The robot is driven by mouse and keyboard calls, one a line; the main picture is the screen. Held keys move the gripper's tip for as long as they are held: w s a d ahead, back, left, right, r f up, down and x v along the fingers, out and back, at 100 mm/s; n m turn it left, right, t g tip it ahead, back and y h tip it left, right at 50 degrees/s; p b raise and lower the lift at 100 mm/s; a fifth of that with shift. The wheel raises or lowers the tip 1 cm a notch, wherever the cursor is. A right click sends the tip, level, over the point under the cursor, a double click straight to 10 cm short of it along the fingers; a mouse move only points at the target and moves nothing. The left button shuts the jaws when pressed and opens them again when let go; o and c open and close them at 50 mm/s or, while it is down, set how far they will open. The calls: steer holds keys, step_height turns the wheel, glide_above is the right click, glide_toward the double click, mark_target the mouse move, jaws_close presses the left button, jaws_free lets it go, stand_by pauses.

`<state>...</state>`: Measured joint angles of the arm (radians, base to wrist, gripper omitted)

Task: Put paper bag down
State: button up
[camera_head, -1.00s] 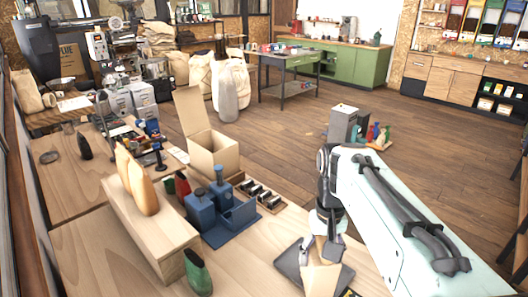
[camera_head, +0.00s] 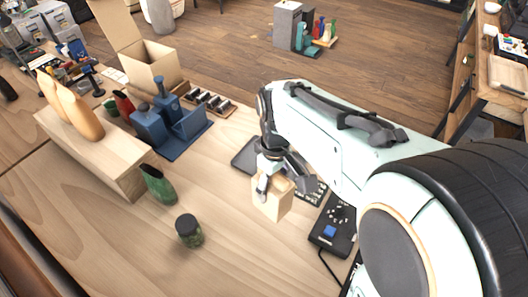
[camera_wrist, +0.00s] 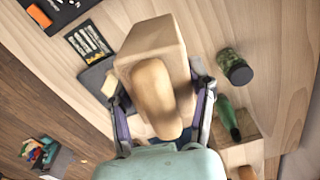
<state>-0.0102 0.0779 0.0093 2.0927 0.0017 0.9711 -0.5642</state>
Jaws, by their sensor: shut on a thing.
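The tan paper bag (camera_head: 270,203) is in my gripper (camera_head: 274,178), over the wooden table at the centre of the head view. My gripper is shut on the bag's upper part. In the wrist view the bag (camera_wrist: 158,42) has a boxy body and a rounded top, with the two fingers of my gripper (camera_wrist: 161,98) on either side. The bag looks roughly upright. I cannot tell whether its base touches the table (camera_head: 235,245). A dark flat pad (camera_head: 245,156) lies just behind and left of it.
A blue stand (camera_head: 180,130) and an open carton (camera_head: 152,66) are farther back. Table front-left of the bag is clear.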

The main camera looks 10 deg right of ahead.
mark_target(266, 205)
steer(key=s+f+n, duration=0.2)
steer(key=s+f, duration=0.2)
steer(key=s, duration=0.4)
steer(key=w+f, duration=0.1)
steer(key=w, duration=0.1)
steer(key=w+a+f, duration=0.1)
steer(key=w, duration=0.2)
steer(key=w+f, duration=0.1)
steer(key=w, duration=0.2)
steer(key=shift+w+a+f, duration=0.1)
steer(key=shift+a+f, duration=0.05)
steer(key=shift+f, duration=0.1)
steer(key=shift+w+a+f, duration=0.1)
steer(key=shift+w+f, duration=0.8)
steer(key=shift+f, duration=0.6)
steer(key=shift+w+f, duration=0.85)
steer(key=shift+f, duration=0.7)
steer(key=shift+w+a+f, duration=0.1)
steer(key=shift+w+f, duration=0.8)
steer(key=shift+f, duration=0.6)
steer(key=o, duration=1.2)
steer(key=shift+f, duration=0.15)
steer(key=shift+o, duration=0.2)
